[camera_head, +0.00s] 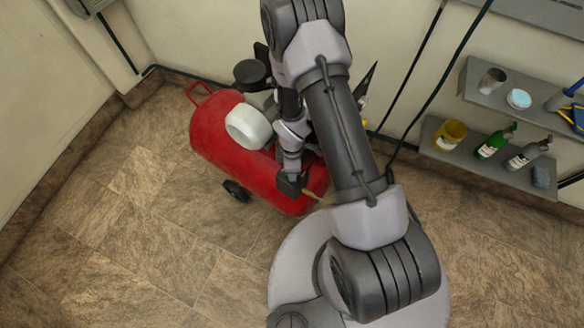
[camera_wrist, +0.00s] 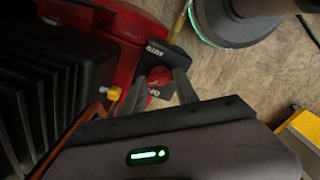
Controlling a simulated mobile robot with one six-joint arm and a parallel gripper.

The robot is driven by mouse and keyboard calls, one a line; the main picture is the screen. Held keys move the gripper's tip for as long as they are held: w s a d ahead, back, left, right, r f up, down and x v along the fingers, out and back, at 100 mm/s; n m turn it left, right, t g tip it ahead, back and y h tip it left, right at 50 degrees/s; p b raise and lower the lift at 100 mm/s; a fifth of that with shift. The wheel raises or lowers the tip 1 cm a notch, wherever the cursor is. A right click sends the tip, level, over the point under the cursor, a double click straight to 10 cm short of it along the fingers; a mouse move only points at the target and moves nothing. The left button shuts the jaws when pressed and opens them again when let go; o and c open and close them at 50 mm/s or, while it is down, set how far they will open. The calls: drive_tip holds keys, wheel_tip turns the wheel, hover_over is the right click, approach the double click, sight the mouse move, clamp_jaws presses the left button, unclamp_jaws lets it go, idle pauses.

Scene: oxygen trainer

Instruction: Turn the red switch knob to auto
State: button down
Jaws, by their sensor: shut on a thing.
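The red compressor tank (camera_head: 225,140) stands on the floor near the wall. In the wrist view a black switch box (camera_wrist: 160,48) bears a white AUTO mark, with a white OFF mark lower down between my fingers. My gripper (camera_wrist: 163,76) is at this box, its two fingers reaching up from the bottom of the view and closed on the red switch knob (camera_wrist: 159,74). The knob is mostly hidden by the fingers, and its exact angle cannot be told. In the head view my gripper (camera_head: 292,186) is at the tank's right end; the knob is hidden there.
A brass-coloured pipe (camera_wrist: 181,22) rises beside the switch box. A ribbed black part (camera_wrist: 50,75) lies close on the left in the wrist view. Wall shelves (camera_head: 490,165) with bottles and cups stand at the right. The floor (camera_head: 130,240) at the left is clear.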

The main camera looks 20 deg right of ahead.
drive_tip(key=m, duration=0.3)
drive_tip(key=shift+m, duration=2.1)
drive_tip(key=c, duration=0.9)
unclamp_jaws()
wheel_tip(320, 180, up, 17)
drive_tip(key=p, duration=1)
drive_tip(key=shift+r, duration=0.2)
